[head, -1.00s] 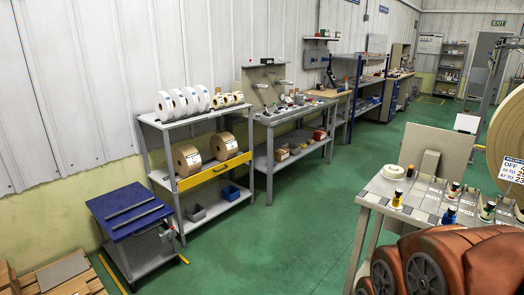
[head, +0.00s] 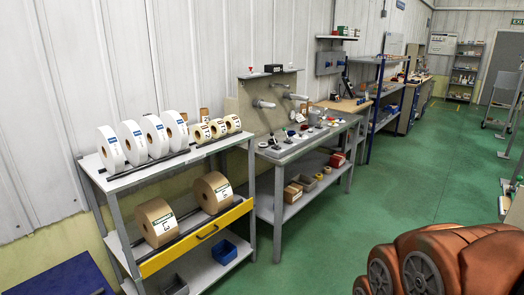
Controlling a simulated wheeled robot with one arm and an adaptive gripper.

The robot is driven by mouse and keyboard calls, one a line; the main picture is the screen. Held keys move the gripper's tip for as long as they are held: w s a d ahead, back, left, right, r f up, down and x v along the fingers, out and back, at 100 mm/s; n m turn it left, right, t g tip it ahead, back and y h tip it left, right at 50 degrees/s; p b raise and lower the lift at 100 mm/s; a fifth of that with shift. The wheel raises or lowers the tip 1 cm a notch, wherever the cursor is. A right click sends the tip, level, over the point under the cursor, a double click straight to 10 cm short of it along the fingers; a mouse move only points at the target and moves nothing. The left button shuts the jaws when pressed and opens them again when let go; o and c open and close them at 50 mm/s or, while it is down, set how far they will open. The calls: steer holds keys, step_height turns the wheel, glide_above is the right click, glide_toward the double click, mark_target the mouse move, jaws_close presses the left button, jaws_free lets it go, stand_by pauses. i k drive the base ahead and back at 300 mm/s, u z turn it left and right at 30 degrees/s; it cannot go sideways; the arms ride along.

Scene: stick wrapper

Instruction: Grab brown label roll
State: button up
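Two large brown label rolls stand upright on the middle shelf of a grey rack in the head view. The left brown roll (head: 157,222) and the right brown roll (head: 213,192) each carry a white label. They rest behind the yellow drawer front (head: 197,236). The rack's top shelf (head: 118,181) holds several white rolls (head: 133,143) and several smaller brown-and-white rolls (head: 217,128). My gripper is not in view. Orange-brown rounded parts of my own arm show at the lower right, well apart from the rack.
A grey workbench (head: 290,154) with small items adjoins the rack on the right. A blue-topped cart (head: 62,279) is partly in view at the lower left. Blue (head: 223,251) and grey bins sit on the bottom shelf. Green floor (head: 330,240) is open in front.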

mark_target(326, 169)
steer(key=i, duration=2.1)
steer(key=z, duration=1.6)
steer(key=i, duration=4.15)
steer(key=u, duration=3.25)
